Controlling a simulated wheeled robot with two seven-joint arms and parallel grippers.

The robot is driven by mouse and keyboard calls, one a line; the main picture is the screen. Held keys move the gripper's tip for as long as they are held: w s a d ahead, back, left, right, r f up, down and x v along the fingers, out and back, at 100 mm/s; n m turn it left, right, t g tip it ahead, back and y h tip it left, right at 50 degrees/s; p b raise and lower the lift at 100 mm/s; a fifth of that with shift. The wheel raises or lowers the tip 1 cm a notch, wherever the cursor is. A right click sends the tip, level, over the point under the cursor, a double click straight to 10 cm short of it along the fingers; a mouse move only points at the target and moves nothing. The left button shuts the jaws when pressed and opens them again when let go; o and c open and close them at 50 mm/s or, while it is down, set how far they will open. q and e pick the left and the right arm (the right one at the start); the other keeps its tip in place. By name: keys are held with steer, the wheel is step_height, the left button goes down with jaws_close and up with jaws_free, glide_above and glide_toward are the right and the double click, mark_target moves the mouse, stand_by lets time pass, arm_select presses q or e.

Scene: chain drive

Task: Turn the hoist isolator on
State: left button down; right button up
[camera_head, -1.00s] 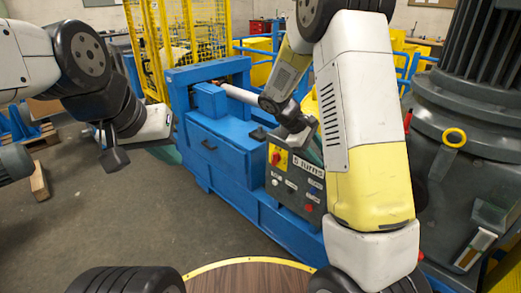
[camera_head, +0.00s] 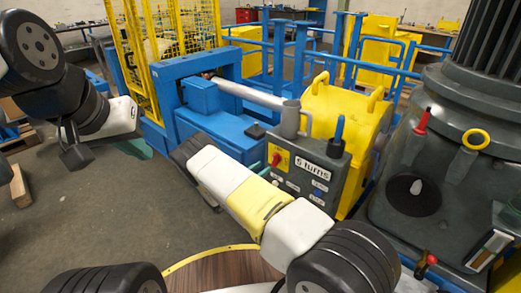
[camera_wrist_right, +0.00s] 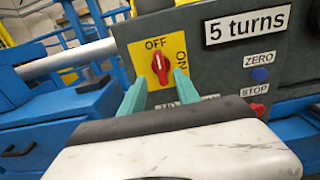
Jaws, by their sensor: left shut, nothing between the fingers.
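The hoist isolator (camera_wrist_right: 160,67) is a red rotary knob on a yellow plate, marked OFF above and ON at the right. Its white line looks upright, towards OFF. It also shows in the head view (camera_head: 277,160), on the dark grey control panel (camera_head: 331,171). In the right wrist view my right gripper (camera_wrist_right: 158,94) is open, its two teal fingers apart just below the knob; I cannot tell whether they touch it. In the head view my right arm largely hides that gripper. My left gripper (camera_head: 139,148) is shut and empty at the left, away from the panel.
The panel carries a "5 turns" label, a blue ZERO button (camera_wrist_right: 260,74) and a red STOP button (camera_wrist_right: 258,109). A blue machine frame (camera_head: 217,125) stands left of the panel, a yellow housing (camera_head: 345,110) behind it. A large grey machine (camera_head: 450,190) is at the right.

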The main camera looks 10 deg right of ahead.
mark_target(273, 160)
steer(key=x, duration=0.7)
steer(key=shift+w+d, duration=0.2)
steer(key=shift+d, duration=0.05)
jaws_close()
